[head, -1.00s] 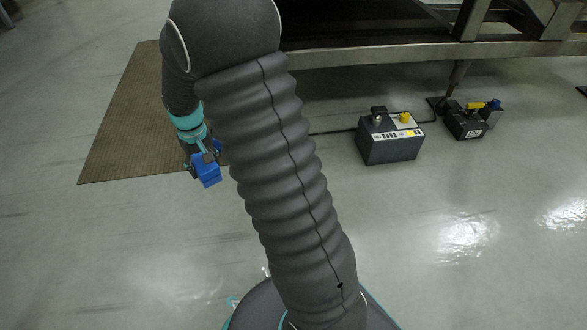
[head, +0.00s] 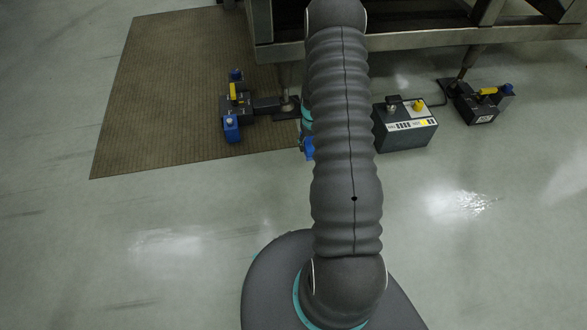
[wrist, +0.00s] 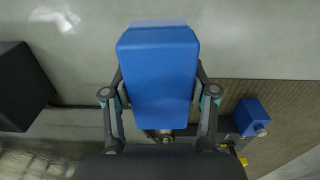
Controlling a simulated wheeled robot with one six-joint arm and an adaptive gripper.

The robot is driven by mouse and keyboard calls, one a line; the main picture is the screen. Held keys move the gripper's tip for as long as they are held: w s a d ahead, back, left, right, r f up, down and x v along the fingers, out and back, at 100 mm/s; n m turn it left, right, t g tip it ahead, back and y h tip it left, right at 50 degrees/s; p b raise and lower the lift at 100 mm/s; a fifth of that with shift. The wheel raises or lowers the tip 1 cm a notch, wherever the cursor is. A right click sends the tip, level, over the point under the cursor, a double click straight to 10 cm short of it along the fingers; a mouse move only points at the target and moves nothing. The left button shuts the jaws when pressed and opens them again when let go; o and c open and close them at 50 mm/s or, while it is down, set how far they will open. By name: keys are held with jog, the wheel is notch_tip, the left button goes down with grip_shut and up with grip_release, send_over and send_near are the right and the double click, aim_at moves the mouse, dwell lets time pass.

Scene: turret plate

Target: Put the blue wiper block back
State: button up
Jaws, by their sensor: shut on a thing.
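My gripper (wrist: 159,90) is shut on a blue wiper block (wrist: 158,70), with a finger on each long side in the wrist view. In the head view the held block shows only as a small blue patch (head: 308,147) beside my arm, which hides most of the gripper. A dark device (head: 242,108) with a yellow handle (head: 235,92) is left of my arm. A blue block (head: 232,129) is at its near end and a smaller blue part (head: 236,75) at its far end. The near block also shows in the wrist view (wrist: 251,117), apart from the held one.
A grey box (head: 405,132) with a yellow button stands right of my arm, its cable running toward the frame. A similar dark device (head: 478,103) with yellow and blue parts is farther right. A brown mat (head: 160,90) lies at left. The metal frame (head: 430,47) spans the back.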

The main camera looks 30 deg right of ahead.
jog(key=s+d+f+p, duration=0.1)
jog(key=s+d+f, duration=0.2)
jog(key=d+f, duration=0.15)
jog(key=shift+m, duration=0.3)
jog(key=w+a+f, duration=0.1)
jog(key=a+f, duration=0.1)
jog(key=a, duration=0.1)
jog(key=w+a+f, duration=0.2)
jog(key=a, duration=0.1)
jog(key=w+a+f, duration=0.2)
jog(key=a+f, duration=0.1)
jog(key=a, duration=0.1)
jog(key=shift+w, duration=0.2)
jog(key=shift+f, duration=2)
jog(key=shift+f, duration=0.15)
jog(key=o, duration=1.2)
